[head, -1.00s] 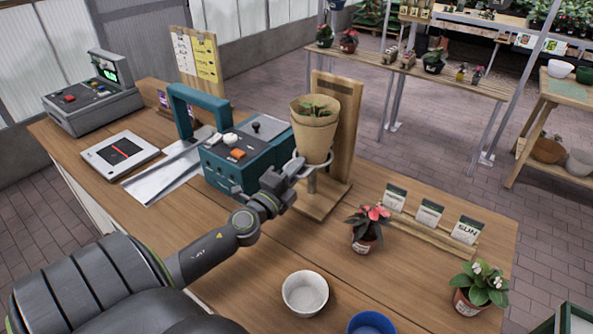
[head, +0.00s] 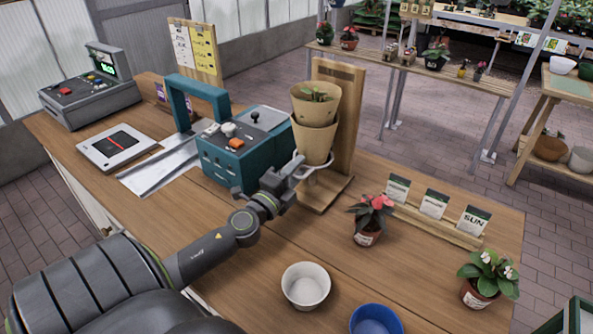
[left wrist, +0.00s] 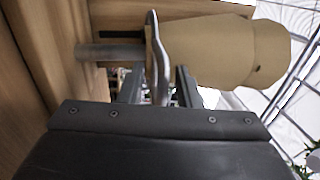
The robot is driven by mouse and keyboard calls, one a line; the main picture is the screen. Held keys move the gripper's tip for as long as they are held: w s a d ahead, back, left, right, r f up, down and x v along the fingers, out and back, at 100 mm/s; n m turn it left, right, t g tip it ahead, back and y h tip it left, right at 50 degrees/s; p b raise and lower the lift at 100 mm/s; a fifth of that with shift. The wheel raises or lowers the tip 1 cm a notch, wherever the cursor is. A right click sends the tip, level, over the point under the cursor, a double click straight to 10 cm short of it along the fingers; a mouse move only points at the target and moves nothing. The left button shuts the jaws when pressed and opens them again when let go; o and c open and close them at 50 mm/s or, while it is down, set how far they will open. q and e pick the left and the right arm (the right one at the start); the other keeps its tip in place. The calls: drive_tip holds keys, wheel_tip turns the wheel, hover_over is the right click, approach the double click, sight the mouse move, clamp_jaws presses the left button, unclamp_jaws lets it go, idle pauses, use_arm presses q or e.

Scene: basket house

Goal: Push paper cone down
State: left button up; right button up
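The brown paper cone (head: 314,140) stands upright in a metal ring (head: 322,160) on a wooden stand (head: 338,75). My left gripper (head: 293,168) is at the ring's near left side, below the cone. In the left wrist view, the two fingers (left wrist: 158,90) are apart, with the ring's metal (left wrist: 155,45) between them. The right finger there lies close to the ring; contact is unclear. The cone (left wrist: 215,48) extends sideways there. My right gripper is out of view.
A teal machine (head: 235,155) stands left of the stand. A potted red flower (head: 368,215), seed packets (head: 434,204), a white bowl (head: 305,287) and a blue bowl (head: 376,322) are on the right and front. Bare tabletop (head: 245,275) lies in front of the stand.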

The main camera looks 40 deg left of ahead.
use_arm(q)
drive_tip(key=shift+s+f, duration=0.1)
drive_tip(key=s+f+b, duration=0.1)
drive_tip(key=s+b, duration=0.1)
drive_tip(key=s, duration=0.3)
drive_tip(key=s+d+f+b, duration=0.1)
drive_tip(key=s+b, duration=0.1)
drive_tip(key=s, duration=0.3)
drive_tip(key=s+b, duration=0.3)
drive_tip(key=s, duration=0.2)
drive_tip(key=shift+s+d+f, duration=0.15)
drive_tip(key=shift+d+f, duration=0.2)
drive_tip(key=shift+f, duration=0.05)
drive_tip(key=shift+s+d, duration=0.1)
drive_tip(key=shift+s, duration=0.7)
